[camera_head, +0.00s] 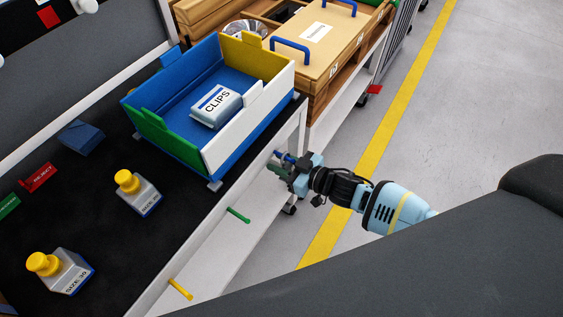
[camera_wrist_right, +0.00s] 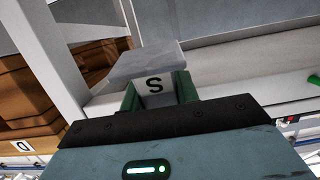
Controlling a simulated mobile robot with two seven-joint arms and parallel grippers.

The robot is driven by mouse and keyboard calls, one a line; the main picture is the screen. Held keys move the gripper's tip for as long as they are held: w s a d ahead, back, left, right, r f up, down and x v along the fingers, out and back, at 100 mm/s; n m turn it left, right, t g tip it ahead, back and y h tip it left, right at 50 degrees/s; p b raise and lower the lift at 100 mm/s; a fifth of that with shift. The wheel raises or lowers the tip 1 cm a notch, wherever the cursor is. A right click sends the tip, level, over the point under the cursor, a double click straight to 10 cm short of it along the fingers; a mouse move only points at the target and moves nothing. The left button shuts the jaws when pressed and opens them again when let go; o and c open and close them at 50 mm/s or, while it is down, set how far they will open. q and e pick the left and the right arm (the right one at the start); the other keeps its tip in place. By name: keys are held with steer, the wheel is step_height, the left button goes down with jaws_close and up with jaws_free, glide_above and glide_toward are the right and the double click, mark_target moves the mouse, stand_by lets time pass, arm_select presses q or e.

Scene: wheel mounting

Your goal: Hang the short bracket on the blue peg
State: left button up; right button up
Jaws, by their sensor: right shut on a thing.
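The short bracket (camera_wrist_right: 148,64) is a grey piece marked "S", gripped between my right gripper's green fingers in the right wrist view. In the head view my right gripper (camera_head: 284,168) is at the white front side of the bench, just below the blue and yellow bin. The blue peg (camera_head: 287,157) shows as a small dark blue bit right at the fingers. The bracket is small and partly hidden there, and I cannot tell whether it touches the peg. My left gripper is not in view.
A green peg (camera_head: 238,214) and a yellow peg (camera_head: 180,289) stick out along the same white side. A bin (camera_head: 236,140) with a CLIPS box stands on the black bench top. Two yellow-knobbed weights (camera_head: 136,194) stand left. Clear floor lies to the right.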

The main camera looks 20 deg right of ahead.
stand_by(0.3)
steer(key=o, duration=1.1)
steer(key=shift+s+d, duration=0.1)
steer(key=v, duration=0.7)
steer(key=shift+s+d+r+p, duration=0.1)
steer(key=shift+s+d+p, duration=0.15)
steer(key=shift+p, duration=0.1)
steer(key=shift+a, duration=0.1)
